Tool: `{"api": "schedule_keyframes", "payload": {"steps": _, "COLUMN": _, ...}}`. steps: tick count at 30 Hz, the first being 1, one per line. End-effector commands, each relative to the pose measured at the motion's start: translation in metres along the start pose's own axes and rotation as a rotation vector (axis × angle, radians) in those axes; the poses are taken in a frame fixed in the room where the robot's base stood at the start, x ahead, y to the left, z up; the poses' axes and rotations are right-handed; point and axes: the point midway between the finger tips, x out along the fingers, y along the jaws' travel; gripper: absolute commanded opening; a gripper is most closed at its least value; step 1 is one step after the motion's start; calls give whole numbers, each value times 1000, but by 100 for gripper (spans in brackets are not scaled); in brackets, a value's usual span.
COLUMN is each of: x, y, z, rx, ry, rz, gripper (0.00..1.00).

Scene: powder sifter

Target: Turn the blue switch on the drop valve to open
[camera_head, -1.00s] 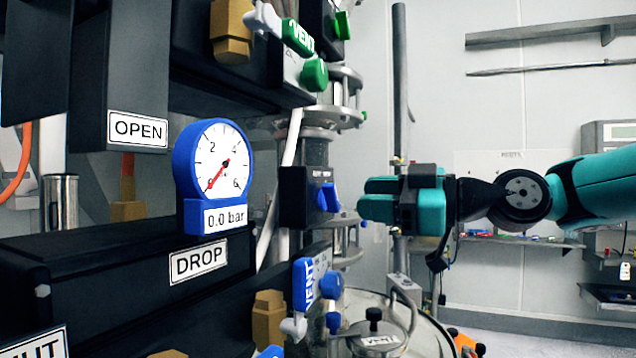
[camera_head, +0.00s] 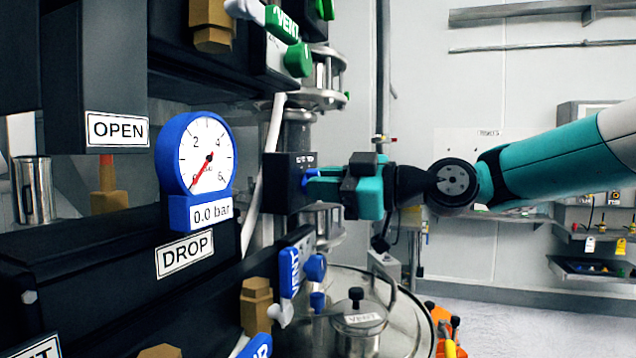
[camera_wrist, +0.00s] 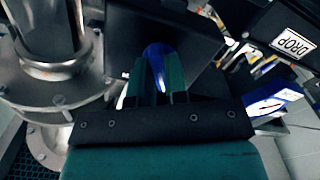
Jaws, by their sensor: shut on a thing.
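The blue switch (camera_head: 309,175) sticks out from the face of a black valve box (camera_head: 281,184) in the middle of the head view. My gripper (camera_head: 318,186) is at the switch, coming from the right, and its fingers are shut on it. In the wrist view the blue switch (camera_wrist: 157,52) shows between the two teal fingers of my gripper (camera_wrist: 156,75). The fingers hide much of the switch. The small label on the box is too small to read fully, and I cannot tell the switch's exact angle.
A blue-rimmed gauge (camera_head: 206,160) reading 0.0 bar stands at left above a DROP label (camera_head: 185,254). Blue and green VENT valves (camera_head: 283,22) sit near the column. A round lidded vessel (camera_head: 405,318) is below my gripper. Open floor lies at the lower right.

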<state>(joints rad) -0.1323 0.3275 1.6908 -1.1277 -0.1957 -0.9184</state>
Motion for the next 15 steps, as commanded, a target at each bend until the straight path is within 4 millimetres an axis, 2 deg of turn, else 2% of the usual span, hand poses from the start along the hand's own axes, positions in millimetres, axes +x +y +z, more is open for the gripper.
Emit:
{"api": "schedule_keyframes", "payload": {"steps": 1, "x": 6, "y": 0, "z": -4, "rx": -9, "ry": 8, "rz": 5, "gripper": 0}}
{"api": "schedule_keyframes", "payload": {"steps": 8, "x": -1, "y": 4, "z": -4, "rx": 20, "ry": 10, "rz": 8, "gripper": 0}}
{"api": "schedule_keyframes", "payload": {"steps": 15, "x": -4, "y": 6, "z": -3, "rx": 146, "ry": 10, "rz": 12, "gripper": 0}}
